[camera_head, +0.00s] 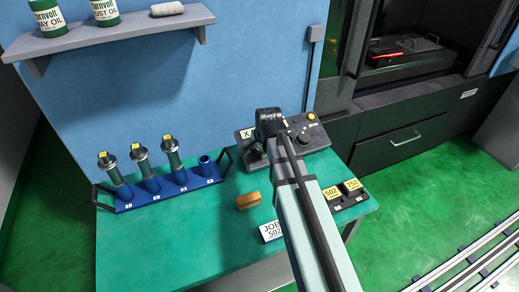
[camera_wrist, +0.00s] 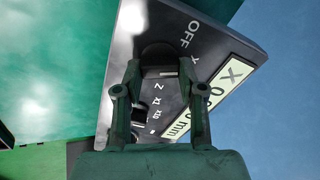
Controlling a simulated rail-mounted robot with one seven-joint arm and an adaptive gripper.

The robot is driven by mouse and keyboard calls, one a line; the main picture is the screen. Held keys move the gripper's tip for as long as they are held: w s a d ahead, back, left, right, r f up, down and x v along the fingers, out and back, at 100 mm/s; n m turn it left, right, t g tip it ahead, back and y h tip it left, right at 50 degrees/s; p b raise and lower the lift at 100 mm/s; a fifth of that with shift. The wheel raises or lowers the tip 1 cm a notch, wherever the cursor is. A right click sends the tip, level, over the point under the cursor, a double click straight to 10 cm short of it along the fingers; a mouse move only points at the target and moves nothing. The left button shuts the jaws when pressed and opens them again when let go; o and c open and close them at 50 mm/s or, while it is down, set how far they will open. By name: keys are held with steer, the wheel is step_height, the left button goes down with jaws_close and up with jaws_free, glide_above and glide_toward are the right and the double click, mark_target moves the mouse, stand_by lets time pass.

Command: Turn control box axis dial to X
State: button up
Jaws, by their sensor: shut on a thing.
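The control box (camera_head: 318,142) is a dark box at the back right of the green table, partly hidden by my arm in the head view. In the wrist view its sloped panel (camera_wrist: 190,18) fills the middle. A dark round dial (camera_wrist: 158,52) on it lies between the two fingers of my gripper (camera_wrist: 160,72), which is shut on it. Letters including OFF, Y and Z stand around the dial. Its pointer direction cannot be made out. The pale display (camera_wrist: 235,72) shows an X and a number in mm, partly covered by a finger.
A second knob (camera_wrist: 138,116) sits near the x1 and x10 marks. A blue rack (camera_head: 165,192) with several tool holders stands at the left.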

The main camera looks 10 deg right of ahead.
steer(key=shift+m, duration=0.3)
steer(key=o, duration=1.1)
steer(key=shift+o, duration=0.2)
steer(key=shift+r, duration=0.1)
steer(key=v, duration=1.1)
steer(key=shift+s+r, duration=0.2)
steer(key=shift+r, duration=0.15)
